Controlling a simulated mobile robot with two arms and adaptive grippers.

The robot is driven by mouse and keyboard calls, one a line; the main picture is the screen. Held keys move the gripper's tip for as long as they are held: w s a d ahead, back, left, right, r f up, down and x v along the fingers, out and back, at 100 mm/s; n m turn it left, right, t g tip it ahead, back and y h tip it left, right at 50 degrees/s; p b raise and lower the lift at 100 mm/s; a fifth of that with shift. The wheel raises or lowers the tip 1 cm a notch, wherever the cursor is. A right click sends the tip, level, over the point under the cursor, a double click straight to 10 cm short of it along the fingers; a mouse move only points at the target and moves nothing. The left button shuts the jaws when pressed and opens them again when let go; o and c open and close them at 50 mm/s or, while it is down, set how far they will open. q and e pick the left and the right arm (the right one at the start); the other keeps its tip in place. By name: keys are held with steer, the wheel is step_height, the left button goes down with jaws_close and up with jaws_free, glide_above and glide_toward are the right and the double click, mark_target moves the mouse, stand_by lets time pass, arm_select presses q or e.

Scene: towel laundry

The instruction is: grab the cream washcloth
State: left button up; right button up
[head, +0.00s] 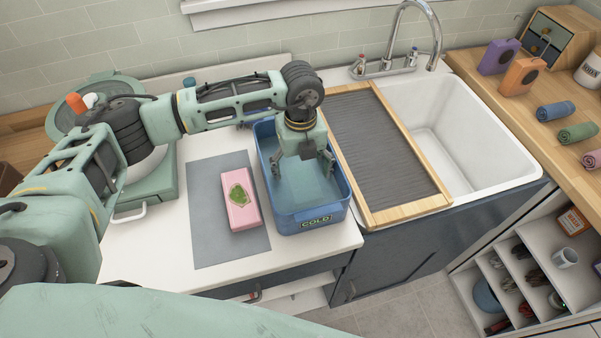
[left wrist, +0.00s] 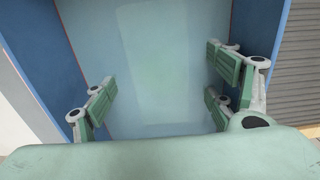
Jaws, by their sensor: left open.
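I cannot make out a cream washcloth in either view. My left gripper (head: 302,165) points down inside the blue tub (head: 311,222) marked COLD, its fingers spread apart. In the left wrist view the open fingers (left wrist: 160,92) have nothing visible between them but the pale blue-green tub interior. A faint lighter patch shows there, too vague to name. My right gripper is not in view.
A wood-framed ribbed board (head: 375,140) and white sink (head: 450,150) are to the right. Rolled blue (head: 556,111), green (head: 578,133) and pink (head: 592,160) cloths lie on the wooden counter.

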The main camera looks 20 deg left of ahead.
arm_select(q)
steer(key=shift+d+f, duration=0.1)
steer(key=shift+f, duration=0.4)
steer(key=c, duration=1.4)
